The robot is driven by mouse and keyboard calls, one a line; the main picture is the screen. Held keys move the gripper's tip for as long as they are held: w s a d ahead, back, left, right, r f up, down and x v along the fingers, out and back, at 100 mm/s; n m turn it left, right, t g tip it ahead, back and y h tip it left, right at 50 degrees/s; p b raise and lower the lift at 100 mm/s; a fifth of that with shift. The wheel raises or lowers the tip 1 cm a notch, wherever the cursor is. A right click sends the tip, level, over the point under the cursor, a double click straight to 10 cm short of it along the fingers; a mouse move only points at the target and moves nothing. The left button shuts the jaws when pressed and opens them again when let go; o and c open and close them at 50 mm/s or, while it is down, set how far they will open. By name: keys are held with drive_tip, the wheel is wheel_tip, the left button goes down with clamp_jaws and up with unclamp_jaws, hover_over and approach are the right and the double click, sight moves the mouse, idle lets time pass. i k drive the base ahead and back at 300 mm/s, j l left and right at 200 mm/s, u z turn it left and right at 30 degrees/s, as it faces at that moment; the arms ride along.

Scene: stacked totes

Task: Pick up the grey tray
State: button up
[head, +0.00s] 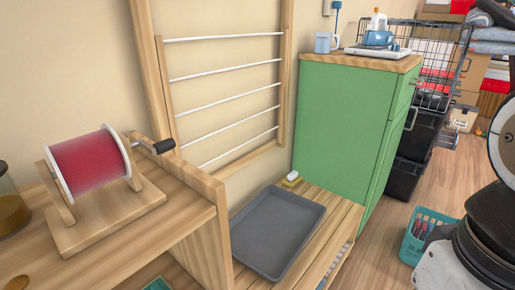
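The grey tray (275,234) is a shallow, dark grey rectangle with a raised rim. It lies flat on a low slatted wooden bench (337,243) near the middle bottom of the head view. Nothing lies in it, and its near left side is close to a wooden side panel. My gripper is not in this view. Only part of my own body shows at the right edge.
A small yellow-and-white item (292,179) lies just behind the tray. A green cabinet (342,133) stands beyond the bench. A wooden shelf holding a red spool (88,164) is at left. A teal basket (412,250) sits on the floor at right.

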sight(268, 234)
drive_tip(key=i+l+u, duration=0.25)
drive_tip(key=i+l, duration=0.15)
drive_tip(key=l, duration=0.25)
drive_tip(key=i+l+u, duration=0.15)
drive_tip(key=l, duration=0.2)
drive_tip(key=i+l+u, duration=0.1)
drive_tip(key=l, duration=0.3)
drive_tip(key=i+l+u, duration=0.15)
drive_tip(key=l, duration=0.25)
drive_tip(key=i+l+u, duration=0.1)
drive_tip(key=i+l, duration=0.15)
drive_tip(key=l, duration=0.15)
